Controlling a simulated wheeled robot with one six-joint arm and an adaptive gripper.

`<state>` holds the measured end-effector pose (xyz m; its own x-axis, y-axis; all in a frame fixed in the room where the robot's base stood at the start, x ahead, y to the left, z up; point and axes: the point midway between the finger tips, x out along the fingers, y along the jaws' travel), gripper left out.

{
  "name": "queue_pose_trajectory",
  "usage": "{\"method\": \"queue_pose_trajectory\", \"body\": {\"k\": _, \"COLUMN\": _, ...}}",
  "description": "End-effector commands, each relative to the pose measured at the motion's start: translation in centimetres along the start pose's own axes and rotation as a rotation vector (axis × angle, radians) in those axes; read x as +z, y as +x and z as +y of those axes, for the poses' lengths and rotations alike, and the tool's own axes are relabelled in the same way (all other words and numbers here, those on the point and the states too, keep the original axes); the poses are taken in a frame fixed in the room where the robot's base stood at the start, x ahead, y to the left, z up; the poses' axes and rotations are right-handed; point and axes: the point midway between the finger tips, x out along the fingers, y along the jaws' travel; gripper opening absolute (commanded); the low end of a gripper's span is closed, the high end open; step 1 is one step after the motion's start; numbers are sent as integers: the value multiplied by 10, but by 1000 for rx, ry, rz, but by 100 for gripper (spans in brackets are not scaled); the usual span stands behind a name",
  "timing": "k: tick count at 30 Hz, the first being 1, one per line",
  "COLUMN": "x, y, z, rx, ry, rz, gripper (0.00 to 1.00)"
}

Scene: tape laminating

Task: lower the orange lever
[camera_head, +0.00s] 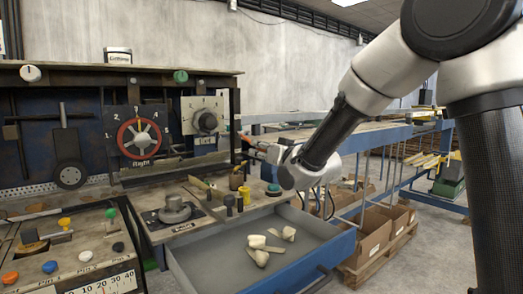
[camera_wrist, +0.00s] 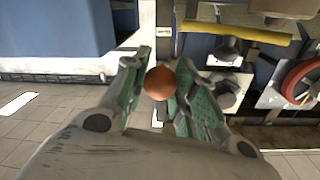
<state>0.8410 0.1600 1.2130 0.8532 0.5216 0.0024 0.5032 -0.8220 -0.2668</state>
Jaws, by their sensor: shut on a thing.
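The orange lever's round knob (camera_wrist: 158,83) shows in the wrist view, between the green-padded fingers of my gripper (camera_wrist: 162,68). My gripper is shut on it, with a finger on each side. In the head view my gripper (camera_head: 262,150) is at the right edge of the tool panel, above the workbench's right end.
A red wheel (camera_head: 139,137) and a grey round knob (camera_head: 206,122) are on the panel to the left. Below, an open blue drawer (camera_head: 306,262) holds several pale pieces. Cardboard boxes (camera_head: 366,236) stand on a pallet to the right. A yellow bar (camera_wrist: 238,34) shows in the wrist view.

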Motion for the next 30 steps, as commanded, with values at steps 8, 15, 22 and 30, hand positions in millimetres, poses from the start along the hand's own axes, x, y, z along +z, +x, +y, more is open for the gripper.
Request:
{"method": "queue_pose_trajectory", "body": {"k": 8, "x": 2, "y": 0, "z": 2, "rx": 4, "ry": 1, "rz": -5, "gripper": 51}}
{"method": "queue_pose_trajectory", "body": {"k": 15, "x": 1, "y": 0, "z": 1, "rx": 2, "ry": 1, "rz": -3, "gripper": 51}}
{"method": "queue_pose_trajectory", "body": {"k": 22, "x": 0, "y": -20, "z": 1, "rx": 2, "ry": 1, "rz": -2, "gripper": 51}}
{"method": "queue_pose_trajectory", "body": {"k": 30, "x": 0, "y": -80, "z": 1, "rx": 2, "ry": 1, "rz": -2, "gripper": 51}}
